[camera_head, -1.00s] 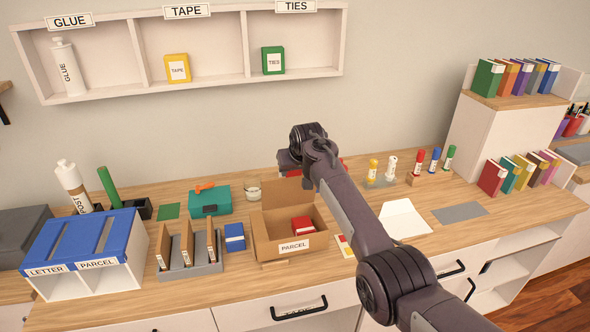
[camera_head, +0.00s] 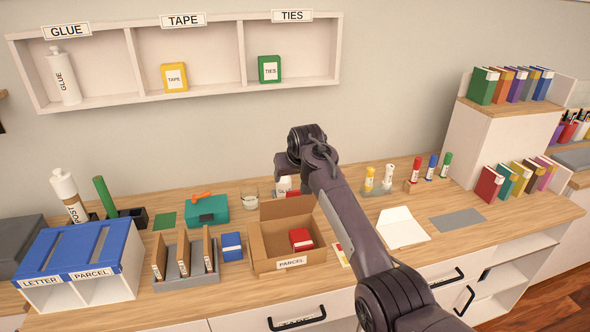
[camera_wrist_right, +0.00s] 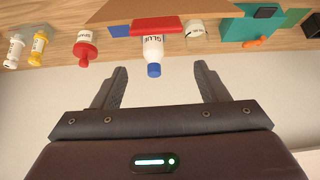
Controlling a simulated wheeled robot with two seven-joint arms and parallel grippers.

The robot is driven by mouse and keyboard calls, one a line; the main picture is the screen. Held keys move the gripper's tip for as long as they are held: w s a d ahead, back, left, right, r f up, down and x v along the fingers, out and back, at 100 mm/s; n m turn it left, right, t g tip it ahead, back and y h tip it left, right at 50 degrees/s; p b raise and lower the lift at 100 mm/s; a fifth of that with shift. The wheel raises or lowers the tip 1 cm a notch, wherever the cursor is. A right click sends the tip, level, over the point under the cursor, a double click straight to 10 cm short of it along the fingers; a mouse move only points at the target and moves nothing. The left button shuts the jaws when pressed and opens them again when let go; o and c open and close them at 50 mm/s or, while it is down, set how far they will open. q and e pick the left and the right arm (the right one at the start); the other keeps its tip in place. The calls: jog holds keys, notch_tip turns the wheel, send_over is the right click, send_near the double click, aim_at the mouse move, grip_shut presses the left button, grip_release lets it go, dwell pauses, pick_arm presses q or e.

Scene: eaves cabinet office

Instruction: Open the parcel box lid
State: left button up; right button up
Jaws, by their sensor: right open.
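The brown cardboard parcel box (camera_head: 262,258) stands on the desk with a PARCEL label on its front. Its top is open, with a red item (camera_head: 300,239) showing inside, and a cardboard flap (camera_head: 284,208) stands up at its back. My right gripper (camera_head: 284,166) is above and behind the box, apart from the flap; its fingertips are hard to make out there. In the right wrist view my gripper (camera_wrist_right: 160,82) is open and empty, its fingers spread apart. The cardboard (camera_wrist_right: 160,9) shows at the top of that view. My left gripper is not in view.
A glue bottle (camera_wrist_right: 153,52) with a blue cap stands behind the box, by a red object. Left of the box are a blue box (camera_head: 232,246), a sorter (camera_head: 186,281) and a teal case (camera_head: 207,210). An envelope (camera_head: 402,228) lies to the right.

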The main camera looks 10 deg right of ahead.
jog(key=b+v, duration=0.1)
jog(key=v, duration=0.2)
jog(key=shift+s+r, duration=0.2)
jog(key=shift+r, duration=0.05)
jog(key=shift+v, duration=0.85)
